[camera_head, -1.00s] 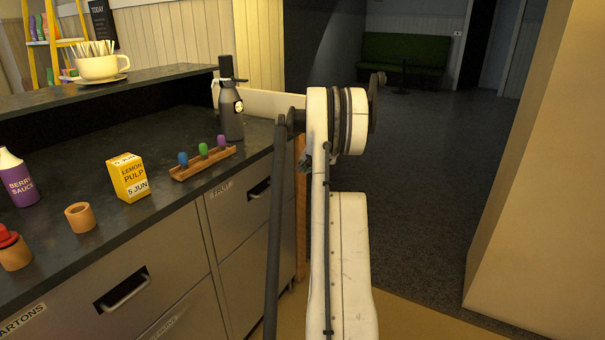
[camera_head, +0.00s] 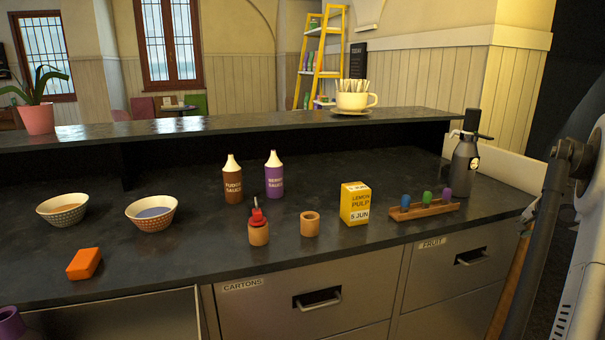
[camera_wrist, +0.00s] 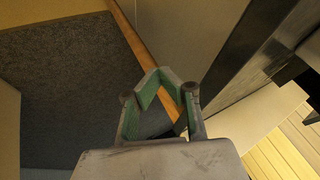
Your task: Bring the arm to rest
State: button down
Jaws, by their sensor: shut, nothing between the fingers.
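My gripper (camera_wrist: 164,78) shows in the wrist view with its green-padded fingers shut at the tips and nothing between them. It hangs over the floor beside a pale cabinet side (camera_wrist: 195,30), apart from the counter objects.
The dark counter (camera_head: 330,260) holds a lemon pulp carton (camera_head: 355,203), two sauce bottles, two bowls (camera_head: 152,213), an orange block (camera_head: 84,263) and a siphon (camera_head: 465,165). Dark carpet (camera_wrist: 70,90) lies open at the left in the wrist view.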

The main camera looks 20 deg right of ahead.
jog(key=w+a+r+n+y, duration=0.15)
jog(key=w+a+r, duration=0.3)
jog(key=a, duration=0.65)
jog(key=w+a+r+n+h, duration=0.1)
jog(key=w+a+r+n, duration=0.3)
jog(key=a, duration=0.6)
jog(key=a+r+n+t+y, duration=0.1)
jog(key=a+r, duration=0.2)
jog(key=a, duration=0.8)
jog(key=a+r+n+y, duration=0.1)
jog(key=a+r, duration=0.2)
jog(key=a, duration=0.8)
jog(key=s+a+n+p, duration=0.15)
jog(key=s+a, duration=0.25)
jog(key=a, duration=0.5)
jog(key=s+a+n, duration=0.3)
jog(key=s+a, duration=0.1)
jog(key=a, duration=0.5)
jog(key=s+a+f+n+y, duration=0.2)
jog(key=s+a+f+n, duration=0.2)
jog(key=s+a, duration=0.8)
notch_tip(320, 180, down, 3)
jog(key=shift+a+r+n+t, duration=0.1)
jog(key=shift+a+n+t, duration=0.25)
jog(key=shift+a, duration=0.4)
